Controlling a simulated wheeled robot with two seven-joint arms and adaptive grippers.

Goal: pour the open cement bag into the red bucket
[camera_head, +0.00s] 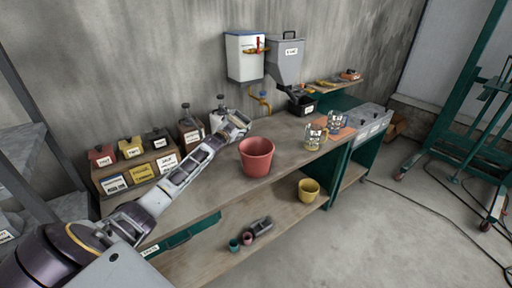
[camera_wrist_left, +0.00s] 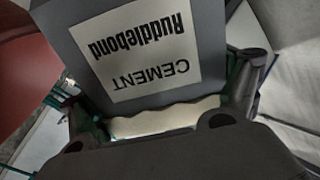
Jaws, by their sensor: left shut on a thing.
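A red bucket (camera_head: 257,158) stands upright on the wooden bench top, and part of it shows at the left edge of the left wrist view (camera_wrist_left: 32,75). My left gripper (camera_head: 238,122) is behind and left of the bucket, over the bench. In the left wrist view, my left gripper (camera_wrist_left: 165,105) is shut on a grey cement bag (camera_wrist_left: 205,35), whose white label reads CEMENT Ruddlebond upside down. A pale wavy strip lies at the bag's edge nearest the gripper. In the head view the bag is mostly hidden around the gripper. My right gripper is not in view.
Labelled boxes (camera_head: 135,172) and a brown container (camera_head: 190,134) stand left of my arm. A grey hopper (camera_head: 286,62) hangs on the wall. Glass mugs (camera_head: 315,137) stand right of the bucket. A yellow bucket (camera_head: 308,190) sits on the lower shelf.

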